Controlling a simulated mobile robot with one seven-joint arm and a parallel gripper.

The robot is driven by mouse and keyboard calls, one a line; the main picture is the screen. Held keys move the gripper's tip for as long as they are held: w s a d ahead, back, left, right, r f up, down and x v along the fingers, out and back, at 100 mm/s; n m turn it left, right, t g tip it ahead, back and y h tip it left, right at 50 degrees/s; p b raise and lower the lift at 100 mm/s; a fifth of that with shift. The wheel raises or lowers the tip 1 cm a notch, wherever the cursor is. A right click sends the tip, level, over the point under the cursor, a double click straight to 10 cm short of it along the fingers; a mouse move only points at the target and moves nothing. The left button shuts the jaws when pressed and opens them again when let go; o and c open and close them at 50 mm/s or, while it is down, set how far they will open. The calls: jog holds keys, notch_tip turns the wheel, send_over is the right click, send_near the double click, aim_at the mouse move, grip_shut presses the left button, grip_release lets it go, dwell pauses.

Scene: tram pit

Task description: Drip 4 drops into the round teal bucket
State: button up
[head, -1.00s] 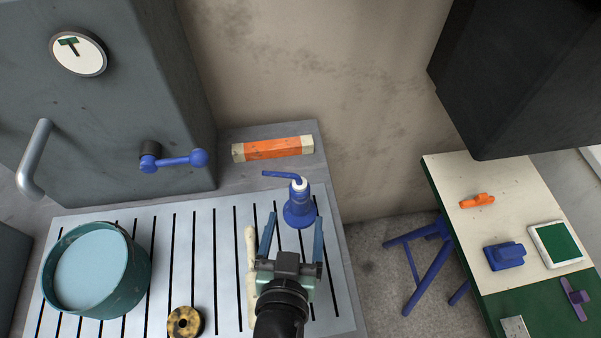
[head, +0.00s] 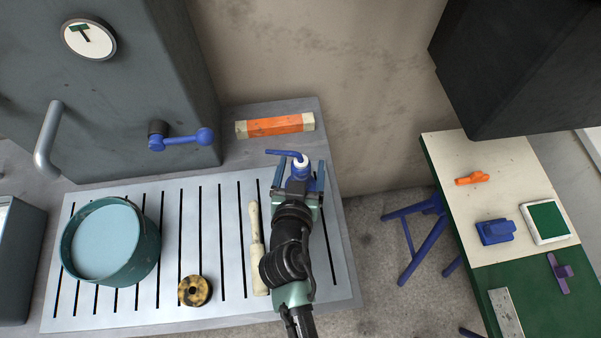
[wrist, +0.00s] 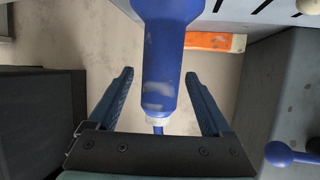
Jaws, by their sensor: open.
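The round teal bucket (head: 146,254) stands upright at the left of the slotted metal top, and a pale blue surface shows inside it. A blue bottle (head: 300,182) with a white collar and a bent blue spout stands at the right of the top. My gripper (head: 298,172) is open, with one finger on each side of the bottle. In the wrist view the bottle (wrist: 166,50) lies between the two open fingers (wrist: 160,88), with visible gaps on both sides. My arm hides the bottle's lower part in the head view.
A wooden-handled tool (head: 257,250) and a yellow-black ring (head: 195,290) lie on the slotted top (head: 230,220) between bucket and bottle. An orange bar (head: 275,126) lies behind. A grey cabinet with a blue lever (head: 182,139) stands back left. A side table (head: 480,240) is at right.

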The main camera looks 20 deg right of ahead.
jog(key=shift+x, duration=1.3)
grip_shut()
